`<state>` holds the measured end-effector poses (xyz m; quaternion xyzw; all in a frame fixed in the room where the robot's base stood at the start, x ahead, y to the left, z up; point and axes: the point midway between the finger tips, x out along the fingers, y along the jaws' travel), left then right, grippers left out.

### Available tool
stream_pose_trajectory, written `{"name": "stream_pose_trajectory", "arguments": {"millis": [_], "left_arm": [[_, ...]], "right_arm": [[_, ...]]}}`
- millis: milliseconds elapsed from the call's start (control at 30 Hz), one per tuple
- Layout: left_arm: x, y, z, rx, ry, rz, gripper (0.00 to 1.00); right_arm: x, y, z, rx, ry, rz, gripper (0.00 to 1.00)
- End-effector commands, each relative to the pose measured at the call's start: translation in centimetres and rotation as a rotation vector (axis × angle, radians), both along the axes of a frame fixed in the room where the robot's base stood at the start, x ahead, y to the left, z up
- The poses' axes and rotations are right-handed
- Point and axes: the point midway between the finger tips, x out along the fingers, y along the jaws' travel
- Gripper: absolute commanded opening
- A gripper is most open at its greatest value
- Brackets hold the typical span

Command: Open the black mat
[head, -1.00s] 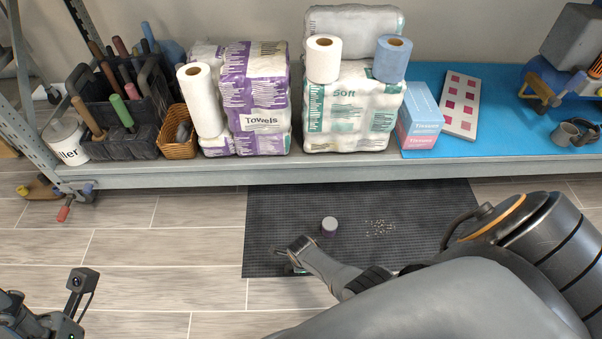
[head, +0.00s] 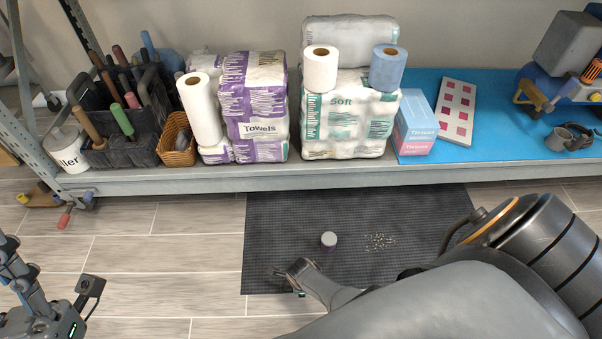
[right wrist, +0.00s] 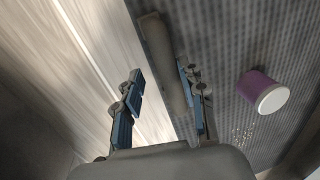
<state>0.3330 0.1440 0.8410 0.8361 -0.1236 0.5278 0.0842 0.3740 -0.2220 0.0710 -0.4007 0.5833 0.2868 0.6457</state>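The black mat (head: 270,230) lies spread on the floor below the shelf in the head view. My right arm covers its front right part. It also shows in the right wrist view (right wrist: 225,40). My right gripper (head: 292,272) is low over the mat's front left part. In the right wrist view the right gripper (right wrist: 162,98) is open, with one finger over the floor and one over the mat. A long grey-brown strip (right wrist: 160,50) runs along the mat's edge between the fingers; I cannot tell what it is. My left gripper (head: 20,275) is at the lower left, its fingertips unclear.
A purple can with a white top (head: 328,241) stands on the mat, also in the right wrist view (right wrist: 262,92). Pale crumbs (head: 380,242) lie beside it. The loaded shelf (head: 220,180) is behind. Bare floor (head: 160,265) is free left of the mat.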

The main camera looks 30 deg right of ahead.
Motion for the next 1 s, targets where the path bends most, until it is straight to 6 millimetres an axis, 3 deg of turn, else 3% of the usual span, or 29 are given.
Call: {"name": "stream_pose_trajectory", "arguments": {"millis": [533, 1000], "left_arm": [[0.0, 0.0, -0.1, 0.000, 0.001, -0.001, 0.40], [0.0, 0.0, -0.1, 0.000, 0.000, -0.001, 0.40]], "right_arm": [[0.3, -0.1, 0.8, -0.004, -0.010, 0.000, 0.45], [-0.7, 0.5, 5.4, -0.001, -0.008, 0.000, 0.45]]}}
